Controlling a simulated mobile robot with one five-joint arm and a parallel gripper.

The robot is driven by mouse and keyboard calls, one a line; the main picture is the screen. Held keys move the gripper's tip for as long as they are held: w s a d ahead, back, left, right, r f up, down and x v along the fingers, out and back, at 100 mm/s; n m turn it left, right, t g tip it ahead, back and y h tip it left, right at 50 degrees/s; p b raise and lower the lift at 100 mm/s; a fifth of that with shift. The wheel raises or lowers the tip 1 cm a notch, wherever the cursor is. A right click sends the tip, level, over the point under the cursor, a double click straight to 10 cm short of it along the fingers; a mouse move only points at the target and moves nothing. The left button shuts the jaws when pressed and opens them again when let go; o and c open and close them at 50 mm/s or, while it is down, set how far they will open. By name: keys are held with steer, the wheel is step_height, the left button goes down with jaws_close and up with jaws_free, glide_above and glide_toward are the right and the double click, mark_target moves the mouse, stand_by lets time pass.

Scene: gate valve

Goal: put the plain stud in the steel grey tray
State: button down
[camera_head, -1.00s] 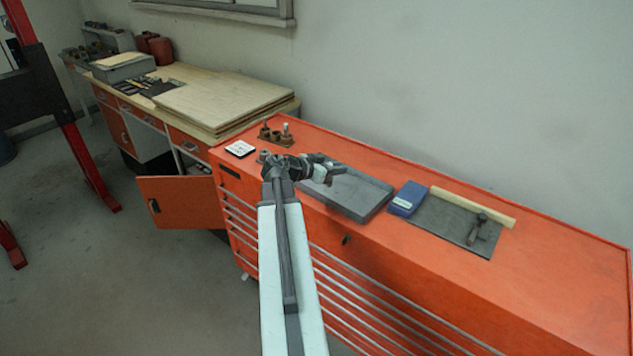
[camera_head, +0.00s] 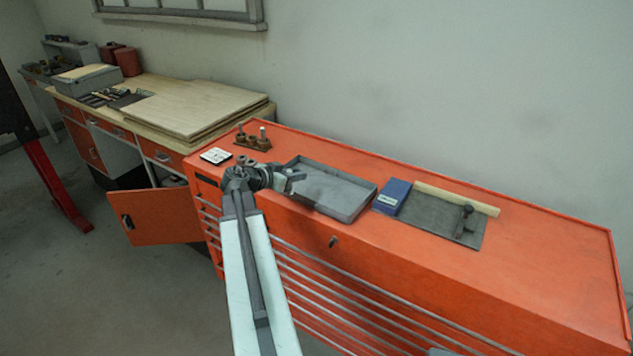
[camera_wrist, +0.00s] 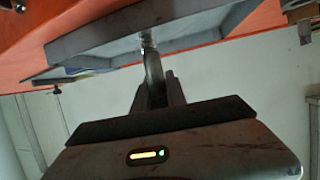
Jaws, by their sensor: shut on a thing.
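The steel grey tray (camera_head: 345,187) lies flat on the orange cabinet top, its shallow rim facing up. My gripper (camera_head: 296,181) is over the left end of the tray in the head view. In the wrist view my gripper (camera_wrist: 153,68) is shut on a small, pale metal piece, seemingly the plain stud (camera_wrist: 148,41). Only its end shows past the fingers, in front of the tray (camera_wrist: 195,36). I cannot tell whether it touches the tray.
A brown holder (camera_head: 252,142) with upright pegs stands behind my gripper, beside a white card (camera_head: 216,156). A blue box (camera_head: 391,197), a wooden strip (camera_head: 458,199) and a dark mat (camera_head: 430,217) with a tool (camera_head: 464,220) lie right of the tray. The cabinet's right end is clear.

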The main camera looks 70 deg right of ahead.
steer(key=d, duration=0.8)
steer(key=d+f+b, duration=0.1)
steer(key=d, duration=0.3)
steer(key=shift+w+d+f, duration=0.1)
steer(key=shift+w+d, duration=0.2)
steer(key=shift+w, duration=0.05)
steer(key=shift+d, duration=0.65)
step_height(320, 180, down, 4)
steer(key=b, duration=0.4)
steer(key=shift+a, duration=0.15)
steer(key=c, duration=1.3)
jaws_free()
steer(key=shift+c, duration=0.2)
steer(key=shift+r, duration=0.2)
steer(key=p+v, duration=0.5)
steer(key=v, duration=0.7)
